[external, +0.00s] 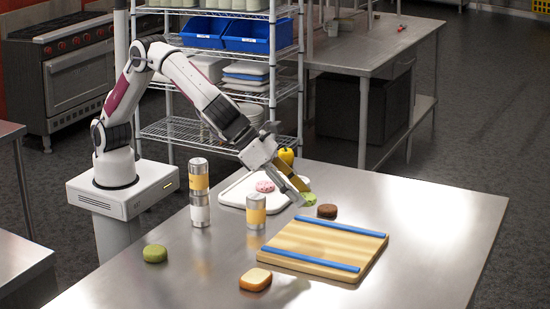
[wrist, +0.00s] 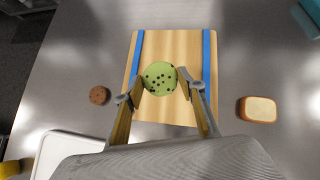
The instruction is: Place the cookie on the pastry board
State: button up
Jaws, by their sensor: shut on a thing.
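A light green cookie with dark chips (wrist: 159,78) is between my fingertips in the wrist view. My gripper (wrist: 160,82) is shut on its sides. In the external view my gripper (external: 301,194) holds the green cookie (external: 309,200) near the far left corner of the pastry board (external: 325,243). The board is pale wood with two blue strips along opposite edges, and its top is bare. In the wrist view the cookie overlaps the pastry board (wrist: 178,110); its exact height above the surface is hard to tell.
A brown cookie (external: 327,211) lies beside the board's far edge. A bread slice (external: 255,280), a green round item (external: 155,253), a single can (external: 256,210) and two stacked cans (external: 199,193) stand on the steel table. A white tray (external: 235,197) holds a pink item (external: 265,186). A yellow pepper (external: 287,156) is behind.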

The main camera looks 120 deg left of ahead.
dwell(0.3)
send_near(310, 240)
jog(key=shift+w+a, duration=0.3)
jog(key=shift+w, duration=0.55)
jog(key=shift+w+a, duration=0.3)
jog(key=shift+w, duration=0.55)
jog(key=shift+f, duration=1.85)
jog(key=shift+f, duration=0.1)
jog(key=o, duration=1)
jog(key=shift+c, duration=0.2)
jog(key=v, duration=1.2)
